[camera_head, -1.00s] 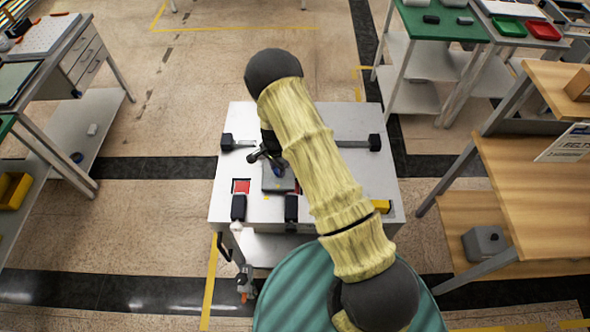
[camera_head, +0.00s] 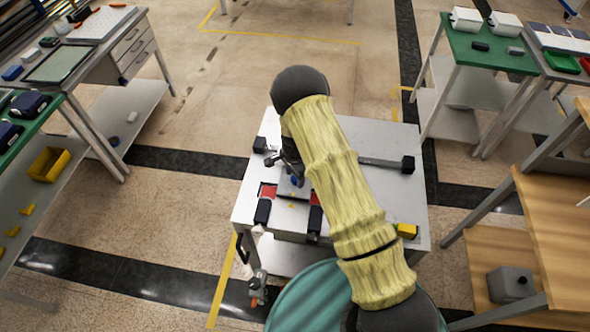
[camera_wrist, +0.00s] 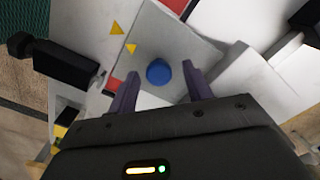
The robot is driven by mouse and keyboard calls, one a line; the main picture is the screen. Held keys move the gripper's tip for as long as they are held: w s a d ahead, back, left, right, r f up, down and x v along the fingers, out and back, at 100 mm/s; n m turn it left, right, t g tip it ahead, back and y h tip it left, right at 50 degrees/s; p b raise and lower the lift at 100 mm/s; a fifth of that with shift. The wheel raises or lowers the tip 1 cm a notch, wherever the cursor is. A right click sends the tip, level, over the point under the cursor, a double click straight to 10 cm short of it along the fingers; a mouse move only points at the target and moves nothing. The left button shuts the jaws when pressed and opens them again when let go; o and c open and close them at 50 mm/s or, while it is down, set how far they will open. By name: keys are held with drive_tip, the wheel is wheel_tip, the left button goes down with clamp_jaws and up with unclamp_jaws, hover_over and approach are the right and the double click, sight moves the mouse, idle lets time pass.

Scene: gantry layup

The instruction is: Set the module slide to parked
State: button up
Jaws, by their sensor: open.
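A grey slide plate (camera_head: 292,187) sits on top of the white cabinet (camera_head: 375,190), between two black blocks, with red patches showing at both sides. In the wrist view the grey plate (camera_wrist: 195,38) carries a round blue knob (camera_wrist: 158,72); small yellow triangles (camera_wrist: 117,28) lie near it. My gripper (camera_wrist: 160,76) is open, its two dark fingers apart, with the knob showing between the fingertips. I cannot tell if a finger touches it. In the head view my gripper (camera_head: 290,168) is low over the plate, and my arm hides part of the cabinet top.
A rail (camera_head: 380,161) crosses the cabinet top with black end blocks. A black block (camera_head: 262,212) stands at the front left edge, another (camera_head: 314,220) further right. A yellow block (camera_head: 406,230) is at the front right. A wooden bench (camera_head: 550,220) stands right. Floor is clear behind.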

wheel_tip(320, 180, up, 17)
drive_tip(key=b, duration=0.4)
drive_tip(key=shift+r, duration=0.2)
idle(0.3)
drive_tip(key=s+d+r+n+t, duration=0.1)
drive_tip(key=s+d+r+n, duration=0.1)
drive_tip(key=s, duration=0.5)
drive_tip(key=s+d+r+n, duration=0.3)
drive_tip(key=s+d+n, duration=0.2)
drive_tip(key=s+d, duration=0.2)
drive_tip(key=s+d+r+n+t, duration=0.1)
drive_tip(key=s+d+r+n, duration=0.2)
drive_tip(key=s, duration=0.4)
drive_tip(key=shift+s+d+r+n+t, duration=0.15)
drive_tip(key=shift+d+r+n+t, duration=0.15)
drive_tip(key=shift+d+n, duration=0.45)
drive_tip(key=c, duration=0.3)
drive_tip(key=shift+w+d, duration=0.1)
drive_tip(key=shift+w, duration=0.1)
